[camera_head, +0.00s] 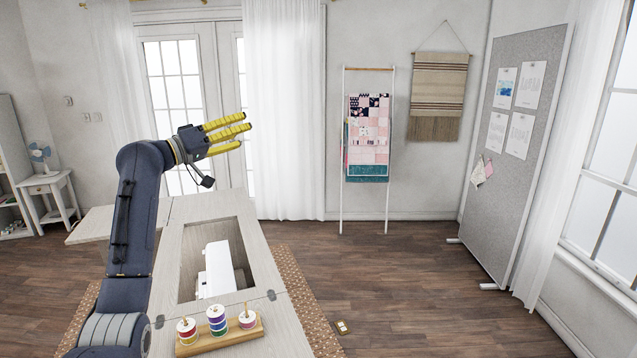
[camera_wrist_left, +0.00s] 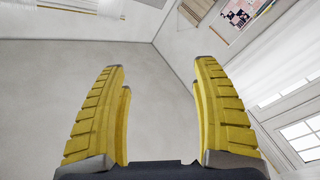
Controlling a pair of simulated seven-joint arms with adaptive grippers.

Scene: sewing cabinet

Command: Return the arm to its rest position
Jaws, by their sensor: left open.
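My left arm rises from the lower left of the head view, bends at the elbow and reaches right above the sewing cabinet (camera_head: 165,268). My left gripper (camera_head: 247,128) is open and empty, raised well above the cabinet top with its yellow fingers pointing right. In the left wrist view the two yellow fingers (camera_wrist_left: 160,80) stand wide apart with only wall and ceiling between them. My right gripper is not in view.
A white sewing machine (camera_head: 218,268) sits in the cabinet's opening. A wooden spool rack (camera_head: 222,338) with colored thread spools stands at the cabinet's front edge. A small object (camera_head: 341,327) lies on the floor. A blanket ladder (camera_head: 367,195) and pinboard (camera_head: 520,130) stand farther right. The air around the gripper is clear.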

